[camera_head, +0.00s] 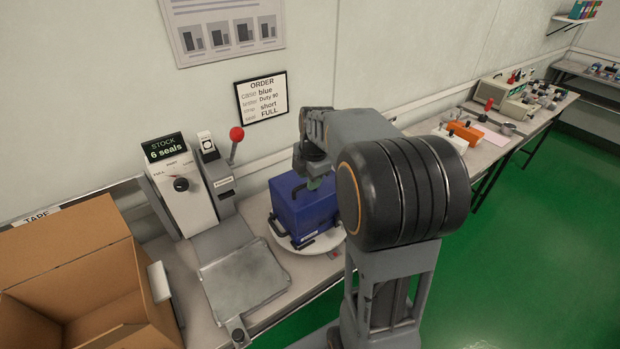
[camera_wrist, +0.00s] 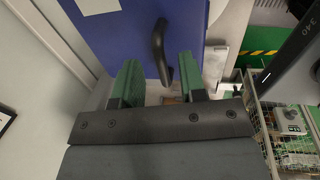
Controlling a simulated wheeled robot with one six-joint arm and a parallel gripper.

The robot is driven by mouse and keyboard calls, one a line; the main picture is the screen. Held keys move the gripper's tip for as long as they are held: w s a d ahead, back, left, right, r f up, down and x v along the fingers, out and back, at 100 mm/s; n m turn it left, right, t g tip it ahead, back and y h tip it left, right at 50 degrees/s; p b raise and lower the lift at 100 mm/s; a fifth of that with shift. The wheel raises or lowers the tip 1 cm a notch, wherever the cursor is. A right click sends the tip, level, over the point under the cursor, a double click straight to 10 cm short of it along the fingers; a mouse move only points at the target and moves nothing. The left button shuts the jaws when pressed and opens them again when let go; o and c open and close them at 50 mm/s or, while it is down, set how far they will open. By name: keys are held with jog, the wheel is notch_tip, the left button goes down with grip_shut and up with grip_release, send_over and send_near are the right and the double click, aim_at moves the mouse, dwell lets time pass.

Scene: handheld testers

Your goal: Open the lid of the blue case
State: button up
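The blue case (camera_head: 303,212) stands closed on a white round plate (camera_head: 283,246) on the bench, with black handles or latches on its sides. In the wrist view the blue case (camera_wrist: 122,38) fills the upper middle, with a black curved handle (camera_wrist: 158,48) on its face and a pale label. My gripper (camera_wrist: 159,78) has two green fingers spread apart. The handle appears between them in the picture; I cannot tell whether it lies within their reach, but neither finger visibly touches it. In the head view my arm hides part of the case's right side and most of my gripper.
A sealing machine (camera_head: 182,190) with a red-knobbed lever and a grey metal plate (camera_head: 243,277) stands left of the case. An open cardboard box (camera_head: 75,262) is at the far left. An order sign (camera_head: 262,97) hangs behind. A side bench (camera_head: 490,147) holds testers at right.

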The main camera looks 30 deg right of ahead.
jog(key=shift+f, duration=0.4)
grip_shut()
jog(key=shift+r, duration=0.1)
dwell(0.3)
